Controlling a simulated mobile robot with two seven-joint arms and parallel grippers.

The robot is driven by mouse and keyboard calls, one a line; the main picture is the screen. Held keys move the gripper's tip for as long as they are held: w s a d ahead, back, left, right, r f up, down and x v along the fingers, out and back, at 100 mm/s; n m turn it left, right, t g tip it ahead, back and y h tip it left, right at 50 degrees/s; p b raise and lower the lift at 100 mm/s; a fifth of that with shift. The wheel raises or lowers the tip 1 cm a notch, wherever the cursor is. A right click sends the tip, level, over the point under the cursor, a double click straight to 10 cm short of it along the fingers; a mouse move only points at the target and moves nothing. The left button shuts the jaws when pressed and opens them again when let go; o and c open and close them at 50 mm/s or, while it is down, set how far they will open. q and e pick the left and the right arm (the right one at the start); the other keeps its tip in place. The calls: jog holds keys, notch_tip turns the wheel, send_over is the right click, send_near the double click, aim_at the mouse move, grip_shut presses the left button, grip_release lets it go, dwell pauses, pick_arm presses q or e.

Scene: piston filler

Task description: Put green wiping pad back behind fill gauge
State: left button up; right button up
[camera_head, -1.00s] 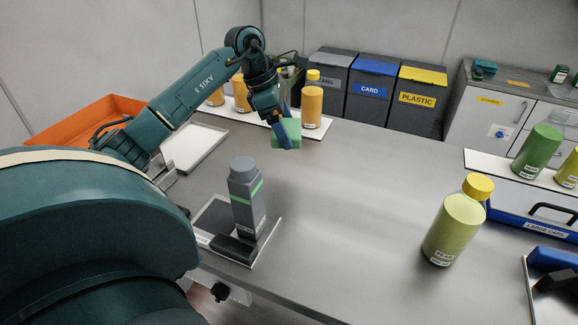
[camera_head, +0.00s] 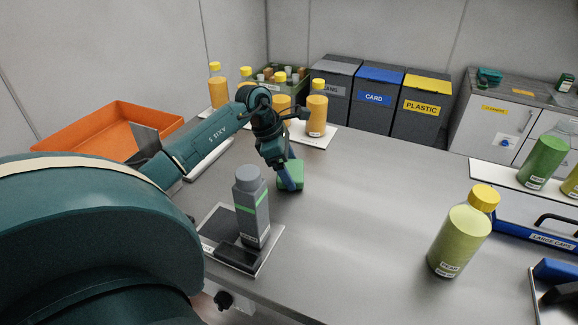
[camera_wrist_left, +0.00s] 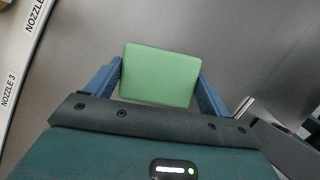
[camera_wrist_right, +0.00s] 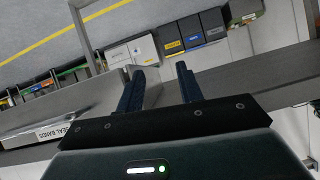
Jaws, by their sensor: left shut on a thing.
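The green wiping pad (camera_head: 291,175) is between the blue fingers of my left gripper (camera_head: 287,178), which is shut on it. In the left wrist view the pad (camera_wrist_left: 160,74) fills the gap between both fingers. The pad is low, just above or at the table surface; I cannot tell if it touches. The fill gauge (camera_head: 252,206), a grey block with a green band and a round top, stands upright on a dark plate, in front of the pad and to its left. My right gripper (camera_wrist_right: 157,90) shows only in the right wrist view, open with nothing between its fingers.
A yellow-green bottle with a yellow cap (camera_head: 463,232) stands at the right. Orange bottles (camera_head: 316,113) stand on a white strip at the back. An orange tray (camera_head: 104,139) is at the left. The middle of the table (camera_head: 365,190) is clear.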

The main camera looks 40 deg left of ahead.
pick_arm(q)
jog(key=shift+f, duration=0.2)
jog(key=o, duration=0.9)
jog(key=shift+r, duration=0.1)
jog(key=shift+r, duration=0.25)
jog(key=v, duration=1.2)
jog(key=shift+f, duration=0.15)
